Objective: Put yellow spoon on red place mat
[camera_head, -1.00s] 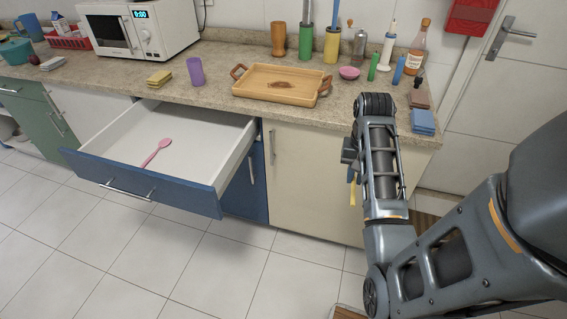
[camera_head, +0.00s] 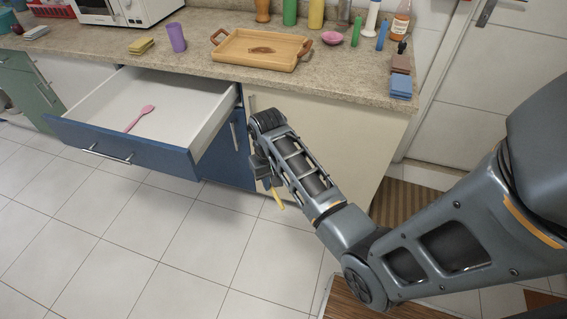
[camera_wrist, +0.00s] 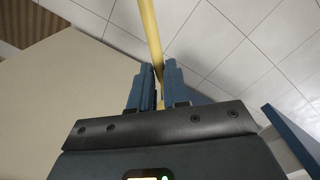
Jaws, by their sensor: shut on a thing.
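The yellow spoon shows as a thin yellow piece (camera_head: 278,198) at my gripper (camera_head: 267,180) in the head view, beside the cream cabinet front and above the floor. In the wrist view, its yellow handle (camera_wrist: 150,32) runs up from between the two blue fingers of my gripper (camera_wrist: 160,72), which are shut on it. The spoon's bowl is out of sight in the wrist view. I cannot make out a red place mat in either current view.
A blue-fronted drawer (camera_head: 118,146) stands open left of my gripper, with a pink spoon (camera_head: 139,118) inside. The counter above holds a wooden tray (camera_head: 262,64), a purple cup (camera_head: 177,38) and sponges. A brown striped mat (camera_head: 402,200) lies on the floor. Tiled floor at left is clear.

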